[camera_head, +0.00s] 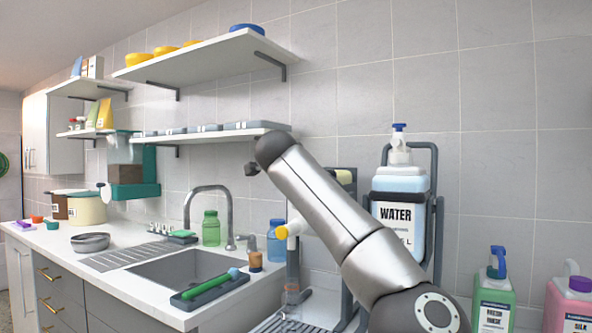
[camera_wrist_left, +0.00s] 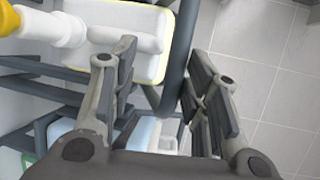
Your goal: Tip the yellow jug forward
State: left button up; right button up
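The yellow jug is mostly hidden behind an arm link of mine in the head view. Its white neck and yellow cap (camera_head: 283,232) stick out sideways to the left, so it looks tilted. In the left wrist view, the white body of the yellow jug (camera_wrist_left: 145,65) has a yellow rim and sits by a dark frame. Its white neck and cap show at the top left. My left gripper (camera_wrist_left: 163,62) has its two fingers apart, with a dark bar of the frame (camera_wrist_left: 178,55) between them. Contact with the bar cannot be told. My right gripper is not in view.
A blue-capped WATER jug (camera_head: 400,182) stands upright in a dark rack on the right. Green (camera_head: 494,297) and pink (camera_head: 572,300) bottles stand at the lower right. A sink (camera_head: 185,270) with a tap lies left, under shelves (camera_head: 205,57).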

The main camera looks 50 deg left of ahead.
pick_arm(q)
jog(key=shift+r, duration=0.1)
dwell(0.5)
jog(key=shift+d, duration=0.1)
jog(key=v, duration=1.2)
jog(key=shift+w, duration=0.1)
